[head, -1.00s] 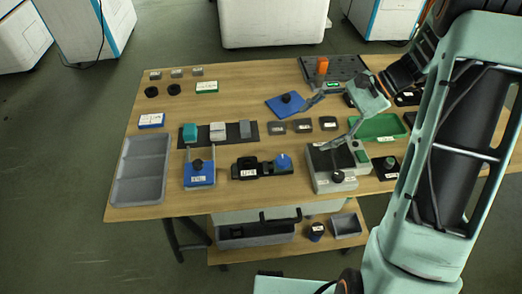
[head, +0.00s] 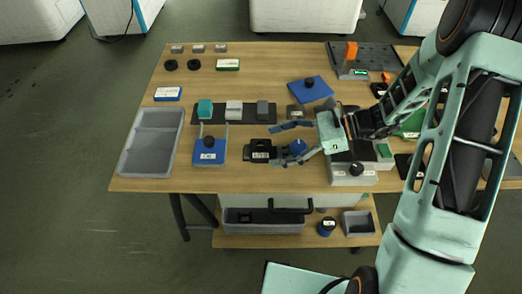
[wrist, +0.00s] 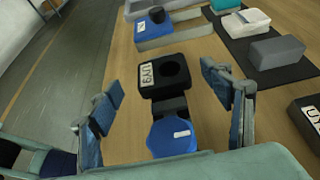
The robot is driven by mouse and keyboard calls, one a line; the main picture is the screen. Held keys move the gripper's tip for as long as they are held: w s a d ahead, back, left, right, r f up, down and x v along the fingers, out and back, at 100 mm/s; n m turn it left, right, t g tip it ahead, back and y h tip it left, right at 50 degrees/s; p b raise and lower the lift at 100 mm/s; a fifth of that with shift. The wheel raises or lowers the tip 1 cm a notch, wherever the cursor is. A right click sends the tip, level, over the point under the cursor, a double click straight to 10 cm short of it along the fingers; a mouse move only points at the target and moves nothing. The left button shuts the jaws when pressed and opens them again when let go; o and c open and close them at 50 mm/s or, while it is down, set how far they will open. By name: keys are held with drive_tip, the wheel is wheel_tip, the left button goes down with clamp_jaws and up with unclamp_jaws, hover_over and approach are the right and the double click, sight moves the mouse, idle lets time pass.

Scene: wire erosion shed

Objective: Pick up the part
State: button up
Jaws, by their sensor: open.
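A black fixture with a white label (head: 260,151) sits on the wooden table; the label looks like UY9. In the wrist view this black block (wrist: 165,75) has a round hole in its top. A blue many-sided part with a small white label (wrist: 172,137) sits at its near end. The blue part (head: 298,147) is partly hidden by my fingers in the head view. My gripper (head: 275,145) is open and empty above the fixture. In the wrist view my gripper (wrist: 161,77) has its fingers apart, one on each side of the fixture, with the blue part between them.
A blue block with a black knob (head: 208,155) stands left of the fixture. A black strip (head: 219,111) with teal, white and grey blocks lies behind. A grey tray (head: 151,140) is at the left. A grey device (head: 352,172) stands close on the right, under my arm.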

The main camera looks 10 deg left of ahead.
sight(257, 149)
drive_tip(key=x, duration=0.3)
drive_tip(key=shift+w+a+f, duration=0.1)
drive_tip(key=shift+a+f, duration=0.05)
drive_tip(key=c, duration=1.7)
